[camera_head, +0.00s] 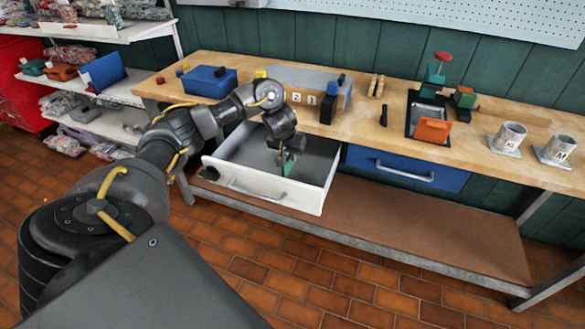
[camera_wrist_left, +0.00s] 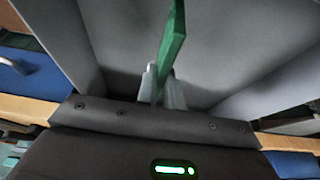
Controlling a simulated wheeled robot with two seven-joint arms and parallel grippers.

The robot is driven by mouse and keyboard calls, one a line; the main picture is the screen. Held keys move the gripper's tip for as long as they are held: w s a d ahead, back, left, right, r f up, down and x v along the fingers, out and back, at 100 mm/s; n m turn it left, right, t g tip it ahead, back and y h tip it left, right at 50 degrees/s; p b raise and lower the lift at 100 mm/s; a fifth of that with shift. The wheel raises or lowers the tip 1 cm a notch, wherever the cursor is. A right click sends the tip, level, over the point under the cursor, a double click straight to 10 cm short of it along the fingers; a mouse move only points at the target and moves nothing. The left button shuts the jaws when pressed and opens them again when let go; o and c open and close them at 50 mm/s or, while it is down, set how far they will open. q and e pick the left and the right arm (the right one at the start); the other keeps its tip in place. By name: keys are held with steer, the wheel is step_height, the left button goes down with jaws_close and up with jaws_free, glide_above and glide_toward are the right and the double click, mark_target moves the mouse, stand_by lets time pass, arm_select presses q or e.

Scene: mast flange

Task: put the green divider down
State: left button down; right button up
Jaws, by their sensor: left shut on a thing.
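The green divider (camera_wrist_left: 172,35) is a thin flat plate held upright between the fingers of my left gripper (camera_wrist_left: 160,88) in the left wrist view. In the head view my left gripper (camera_head: 284,158) points down inside the open white drawer (camera_head: 270,192), and a small part of the green divider (camera_head: 290,165) shows at its fingers. The grey drawer floor shows around the divider. I cannot tell whether its lower edge touches the floor. My right gripper is not in view.
The wooden workbench (camera_head: 385,140) carries a blue box (camera_head: 208,82), a grey block with number tiles, a black tray with an orange piece (camera_head: 433,130), and two metal cups (camera_head: 507,138). A closed blue drawer (camera_head: 408,168) is right of the white one. Shelves stand at the left.

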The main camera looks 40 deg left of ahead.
mark_target(289, 166)
arm_select(q)
steer(key=shift+f, duration=0.85)
step_height(289, 166, down, 3)
steer(key=shift+a+f+b, duration=0.15)
steer(key=shift+b, duration=0.35)
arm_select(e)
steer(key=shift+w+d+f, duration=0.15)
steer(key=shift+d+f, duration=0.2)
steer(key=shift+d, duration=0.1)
arm_select(q)
steer(key=shift+f, duration=0.1)
steer(key=c, duration=1.5)
jaws_free()
steer(key=shift+c, duration=0.2)
